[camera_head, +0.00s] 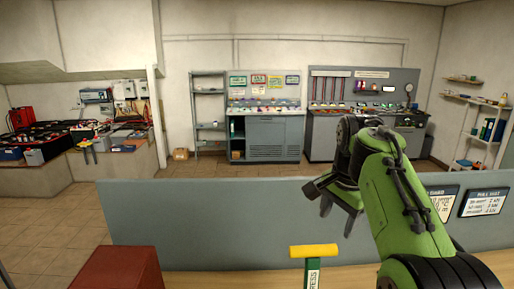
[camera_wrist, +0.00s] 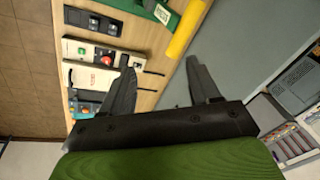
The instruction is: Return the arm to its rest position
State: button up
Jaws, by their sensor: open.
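My green arm (camera_head: 395,200) reaches up from the lower right of the head view and bends at a dark wrist. My gripper (camera_head: 337,219) hangs from it, pointing down, over the grey panel. In the wrist view its two dark fingers (camera_wrist: 160,78) stand apart with nothing between them. A yellow-handled green post (camera_head: 313,262) stands below and left of the gripper in the head view, apart from it. Its yellow bar (camera_wrist: 188,28) also shows past the fingertips in the wrist view.
A low grey panel (camera_head: 200,225) runs behind the wooden bench top (camera_head: 250,280). A red block (camera_head: 118,268) is at the lower left. Control boxes with buttons (camera_wrist: 90,52) lie on the bench in the wrist view.

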jog(key=s+a+f+n+t+b, duration=0.1)
jog(key=s+f+n, duration=0.4)
jog(key=s, duration=0.8)
jog(key=s+a+f+n+t+b, duration=0.1)
jog(key=s+f+n+b, duration=0.3)
jog(key=s+f, duration=0.7)
jog(key=s+n+t, duration=0.1)
jog(key=s+n, duration=0.1)
jog(key=s, duration=0.1)
jog(key=shift+a, duration=0.35)
